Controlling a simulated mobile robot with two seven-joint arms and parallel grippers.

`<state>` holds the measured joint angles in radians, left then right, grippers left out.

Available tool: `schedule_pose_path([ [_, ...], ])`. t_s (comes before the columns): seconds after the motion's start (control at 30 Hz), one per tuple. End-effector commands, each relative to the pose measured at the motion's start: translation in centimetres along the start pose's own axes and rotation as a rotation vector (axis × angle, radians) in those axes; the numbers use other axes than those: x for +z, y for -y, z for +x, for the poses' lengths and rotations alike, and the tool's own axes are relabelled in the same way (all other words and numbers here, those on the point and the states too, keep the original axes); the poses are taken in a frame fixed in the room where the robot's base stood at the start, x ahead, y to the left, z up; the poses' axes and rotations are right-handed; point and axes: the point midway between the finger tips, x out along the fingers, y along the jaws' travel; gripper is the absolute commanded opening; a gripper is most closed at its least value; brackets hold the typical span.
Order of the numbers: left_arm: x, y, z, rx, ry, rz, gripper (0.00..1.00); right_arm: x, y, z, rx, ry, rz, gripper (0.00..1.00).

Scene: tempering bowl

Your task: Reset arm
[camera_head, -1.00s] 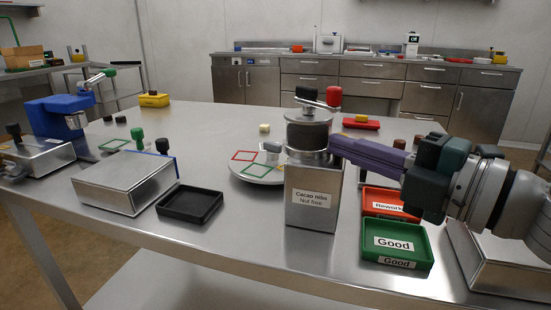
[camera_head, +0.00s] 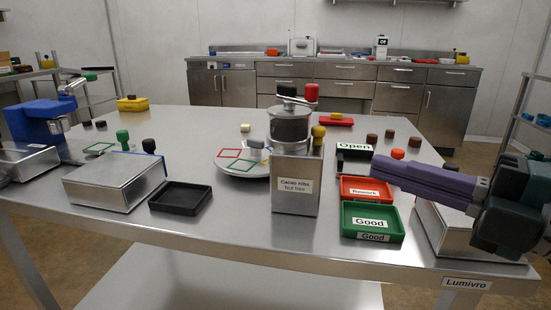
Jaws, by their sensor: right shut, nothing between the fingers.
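My right gripper (camera_head: 378,170) reaches in from the right edge with its purple fingers shut and empty. Its tips are above and to the right of the red Rework tray (camera_head: 350,196), apart from the grinder. The metal grinder box (camera_head: 297,206), labelled "Cacao nibs Nut free", stands at the middle of the table with a dark jar and red-knobbed crank on top. My left gripper is not in view.
The green Good tray (camera_head: 349,230) lies before the Rework tray. A sign reading "Open" (camera_head: 355,148) stands behind them. A black tray (camera_head: 180,210) and metal box (camera_head: 108,190) are left. My right arm partly covers another metal box (camera_head: 440,232).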

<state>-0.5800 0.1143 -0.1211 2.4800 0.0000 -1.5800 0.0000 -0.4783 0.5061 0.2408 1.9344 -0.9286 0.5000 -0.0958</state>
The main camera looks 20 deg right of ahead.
Motion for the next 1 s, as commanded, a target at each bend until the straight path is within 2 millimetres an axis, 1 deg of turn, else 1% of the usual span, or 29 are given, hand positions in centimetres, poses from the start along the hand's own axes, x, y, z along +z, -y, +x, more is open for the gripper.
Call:
schedule_pose_path([
  [0.07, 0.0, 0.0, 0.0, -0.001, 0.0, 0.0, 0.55, 0.0, 0.0, -0.2, 0.0, 0.0, 0.0, 0.0],
  [0.13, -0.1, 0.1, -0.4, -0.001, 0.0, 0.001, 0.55, 0.1, -0.6, -0.2, 0.006, 0.014, 0.01, 0.0],
  [0.17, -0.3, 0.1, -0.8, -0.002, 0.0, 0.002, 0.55, 0.2, -1.1, -0.1, 0.012, 0.029, 0.022, 0.0],
  [0.23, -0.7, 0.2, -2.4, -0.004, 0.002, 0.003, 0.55, 0.9, -3.2, 0.1, 0.035, 0.097, 0.077, 0.0],
  [0.27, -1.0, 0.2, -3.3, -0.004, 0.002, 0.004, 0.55, 1.4, -4.3, 0.1, 0.048, 0.14, 0.114, 0.0],
  [0.3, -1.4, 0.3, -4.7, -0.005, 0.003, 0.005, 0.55, 2.1, -6.0, 0.1, 0.065, 0.211, 0.175, 0.0],
  [0.37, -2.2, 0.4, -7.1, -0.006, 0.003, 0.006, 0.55, 3.3, -8.3, -0.2, 0.083, 0.337, 0.292, 0.0],
  [0.4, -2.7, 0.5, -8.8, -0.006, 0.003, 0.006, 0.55, 4.0, -9.6, -0.6, 0.086, 0.429, 0.387, 0.0],
  [0.47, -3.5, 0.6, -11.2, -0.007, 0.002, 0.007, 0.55, 4.7, -10.7, -1.5, 0.071, 0.569, 0.538, 0.0],
  [0.5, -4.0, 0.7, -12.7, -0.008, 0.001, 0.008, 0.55, 4.8, -11.1, -2.2, 0.049, 0.657, 0.642, 0.0],
  [0.57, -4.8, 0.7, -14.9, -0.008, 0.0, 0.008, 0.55, 4.3, -11.2, -3.4, -0.005, 0.78, 0.796, 0.0],
  [0.6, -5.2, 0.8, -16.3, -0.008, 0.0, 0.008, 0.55, 3.5, -11.1, -4.2, -0.054, 0.855, 0.894, 0.0],
  [0.67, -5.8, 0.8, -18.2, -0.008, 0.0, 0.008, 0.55, 1.7, -10.8, -5.4, -0.141, 0.951, 1.03, 0.0],
  [0.7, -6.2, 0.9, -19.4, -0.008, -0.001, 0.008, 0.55, 0.2, -10.7, -6.2, -0.207, 1.006, 1.112, 0.0],
  [0.77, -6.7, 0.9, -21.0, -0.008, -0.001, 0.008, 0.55, -2.3, -10.7, -7.2, -0.311, 1.073, 1.22, 0.0],
  [0.8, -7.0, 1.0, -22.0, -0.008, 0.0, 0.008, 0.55, -4.0, -10.9, -8.0, -0.384, 1.111, 1.282, 0.0],
  [0.87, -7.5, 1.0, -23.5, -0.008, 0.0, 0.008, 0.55, -6.8, -11.5, -9.1, -0.499, 1.155, 1.364, 0.0],
  [0.9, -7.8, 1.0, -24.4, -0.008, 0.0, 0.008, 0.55, -8.8, -12.0, -9.8, -0.58, 1.179, 1.41, 0.0],
  [0.97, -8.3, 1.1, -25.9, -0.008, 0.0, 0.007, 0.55, -11.7, -13.2, -11.0, -0.704, 1.207, 1.472, 0.0],
  [1.0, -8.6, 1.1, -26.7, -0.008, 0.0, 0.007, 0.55, -13.6, -14.1, -11.8, -0.787, 1.219, 1.505, 0.0],
])
